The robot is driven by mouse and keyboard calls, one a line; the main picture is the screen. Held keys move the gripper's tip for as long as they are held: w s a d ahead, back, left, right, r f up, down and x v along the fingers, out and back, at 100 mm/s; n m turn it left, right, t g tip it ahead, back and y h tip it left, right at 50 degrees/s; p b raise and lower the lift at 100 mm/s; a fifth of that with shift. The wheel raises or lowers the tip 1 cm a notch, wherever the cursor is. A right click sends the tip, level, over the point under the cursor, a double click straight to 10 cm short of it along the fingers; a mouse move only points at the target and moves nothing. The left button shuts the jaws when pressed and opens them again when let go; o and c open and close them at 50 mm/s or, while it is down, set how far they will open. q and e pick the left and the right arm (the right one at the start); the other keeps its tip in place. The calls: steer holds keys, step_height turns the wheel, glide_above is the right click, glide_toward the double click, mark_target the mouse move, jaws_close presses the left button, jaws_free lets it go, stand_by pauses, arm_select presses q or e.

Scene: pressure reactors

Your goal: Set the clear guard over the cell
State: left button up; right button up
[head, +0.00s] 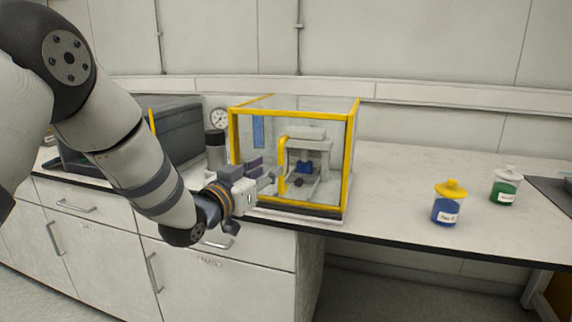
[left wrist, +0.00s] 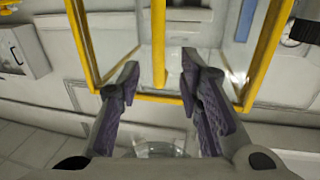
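The clear guard (head: 295,108), a see-through box with a yellow frame, stands around the cell (head: 306,155), a white device with a blue part. The guard's lower front edge appears to be down at the dark-edged base; exact contact is hard to tell. A yellow upright handle (head: 283,165) is on the guard's front; it also shows in the left wrist view (left wrist: 158,45). My left gripper (head: 266,176) is at the guard's front left, close to the handle. In the left wrist view its purple fingers (left wrist: 160,72) are apart, with the handle's end between or just beyond the tips.
A dark grey case (head: 180,130), a black-capped cylinder (head: 215,150) and a round gauge (head: 219,118) stand left of the guard. A yellow-lidded blue jar (head: 446,208) and a green jar (head: 504,188) stand right. The counter between guard and jars is clear.

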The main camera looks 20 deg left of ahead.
mark_target(279, 163)
arm_select(q)
steer(key=b+x, duration=0.1)
steer(key=x, duration=0.6)
steer(key=shift+f, duration=0.15)
steer(key=shift+s, duration=0.1)
jaws_close()
